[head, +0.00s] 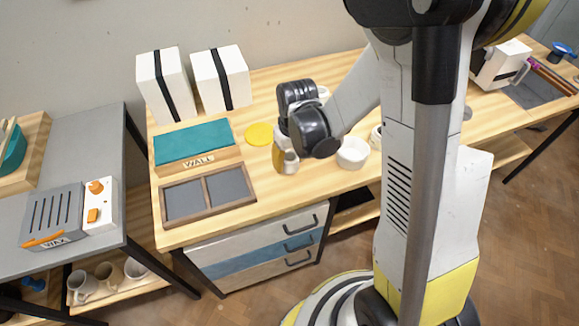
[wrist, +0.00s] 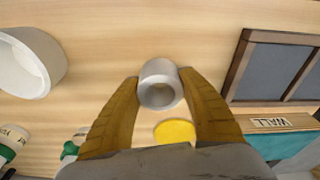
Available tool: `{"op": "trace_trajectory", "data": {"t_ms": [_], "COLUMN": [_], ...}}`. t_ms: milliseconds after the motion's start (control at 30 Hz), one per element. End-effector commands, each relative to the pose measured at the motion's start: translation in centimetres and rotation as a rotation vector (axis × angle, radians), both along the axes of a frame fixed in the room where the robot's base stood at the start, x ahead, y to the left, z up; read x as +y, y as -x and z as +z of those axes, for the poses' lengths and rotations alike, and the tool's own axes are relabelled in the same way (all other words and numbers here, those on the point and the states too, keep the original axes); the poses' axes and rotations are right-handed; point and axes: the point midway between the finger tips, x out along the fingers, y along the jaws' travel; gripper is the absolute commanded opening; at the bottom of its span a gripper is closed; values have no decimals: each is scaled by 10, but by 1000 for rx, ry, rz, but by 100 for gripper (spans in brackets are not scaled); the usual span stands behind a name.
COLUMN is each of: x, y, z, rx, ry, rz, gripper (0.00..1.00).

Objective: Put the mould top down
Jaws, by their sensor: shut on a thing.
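My gripper (wrist: 160,92) is shut on a pale grey, round, hollow piece, which I take to be the mould top (wrist: 160,69). Its dark opening faces the wrist camera, between the two tan fingertips. In the head view my gripper (head: 286,160) points down over the wooden bench, right of the framed tray. The held piece is mostly hidden there by the gripper. I cannot tell whether it touches the bench.
A yellow disc (head: 259,134) lies left of my gripper. A white bowl (head: 352,152) stands to the right. A tray with two dark panels (head: 208,194) and a teal-topped WALL board (head: 192,146) lie left. Two white strapped blocks (head: 220,78) stand behind.

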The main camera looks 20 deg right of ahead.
Motion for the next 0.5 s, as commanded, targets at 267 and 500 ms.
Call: {"op": "trace_trajectory", "data": {"t_ms": [267, 500], "x": [0, 0], "y": [0, 0], "z": [-20, -24], "rx": [0, 0], "ry": [0, 0], "rz": [0, 0], "gripper": [16, 50]}}
